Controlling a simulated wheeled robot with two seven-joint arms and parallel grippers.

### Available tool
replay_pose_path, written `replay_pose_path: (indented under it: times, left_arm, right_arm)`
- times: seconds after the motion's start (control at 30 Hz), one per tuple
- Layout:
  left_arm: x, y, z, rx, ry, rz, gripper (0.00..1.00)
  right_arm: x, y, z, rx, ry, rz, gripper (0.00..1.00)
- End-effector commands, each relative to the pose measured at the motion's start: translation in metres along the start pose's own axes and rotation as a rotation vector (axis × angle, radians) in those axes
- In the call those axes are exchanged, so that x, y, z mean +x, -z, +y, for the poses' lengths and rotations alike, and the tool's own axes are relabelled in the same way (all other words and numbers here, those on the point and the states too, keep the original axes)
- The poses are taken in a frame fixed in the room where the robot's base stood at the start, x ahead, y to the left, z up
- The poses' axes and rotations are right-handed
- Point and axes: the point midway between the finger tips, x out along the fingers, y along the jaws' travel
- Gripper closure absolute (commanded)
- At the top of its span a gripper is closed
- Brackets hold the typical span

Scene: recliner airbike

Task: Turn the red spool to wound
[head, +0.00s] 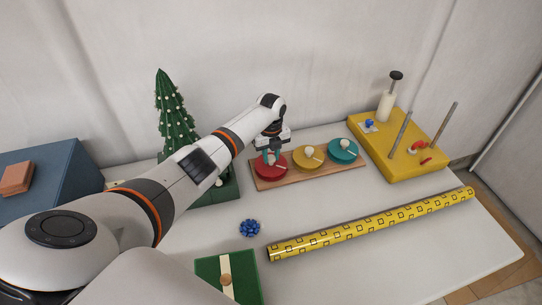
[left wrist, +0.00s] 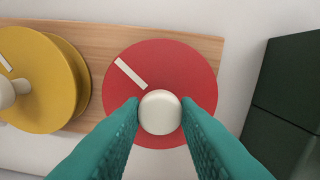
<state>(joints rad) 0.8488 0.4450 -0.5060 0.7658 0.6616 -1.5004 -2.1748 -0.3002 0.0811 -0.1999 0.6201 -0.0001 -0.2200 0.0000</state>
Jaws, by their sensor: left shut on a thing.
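The red spool (head: 271,171) sits at the left end of a wooden board (head: 312,176), beside a yellow spool (head: 306,158) and a teal spool (head: 345,155). In the left wrist view the red spool (left wrist: 190,75) is a round disc with a white line mark (left wrist: 130,74) toward its upper left and a white knob (left wrist: 160,112) near its lower edge. My left gripper (head: 270,158) reaches down over the red spool. Its teal fingers (left wrist: 160,115) are shut on the white knob, one on each side. My right gripper is not in view.
A yellow patterned roll (head: 375,225) lies in front of the board. A blue bow (head: 249,228) and a green box (head: 228,278) are nearer. A small tree (head: 175,115) stands behind my left arm. A yellow block with posts (head: 400,150) is at right.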

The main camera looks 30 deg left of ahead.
Motion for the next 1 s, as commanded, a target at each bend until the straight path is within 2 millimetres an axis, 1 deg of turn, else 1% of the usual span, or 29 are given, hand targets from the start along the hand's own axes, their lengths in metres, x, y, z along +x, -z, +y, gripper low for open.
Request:
replay_pose_path:
  times: [0.2,0.4,0.97,1.0]
  left_arm:
    - [-0.0022,0.0010,0.0018,0.126,-0.005,0.003,0.95]
    - [-0.0026,0.0011,0.0017,0.191,-0.005,0.004,0.95]
    - [-0.0030,0.0012,0.0015,0.217,-0.005,0.004,0.95]
    - [-0.0030,0.0012,0.0015,0.217,-0.005,0.004,0.65]
  right_arm:
    - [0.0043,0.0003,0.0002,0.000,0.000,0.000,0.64]
    - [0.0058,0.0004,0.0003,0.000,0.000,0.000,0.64]
    - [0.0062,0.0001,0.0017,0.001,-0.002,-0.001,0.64]
    - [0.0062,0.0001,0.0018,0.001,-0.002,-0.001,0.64]
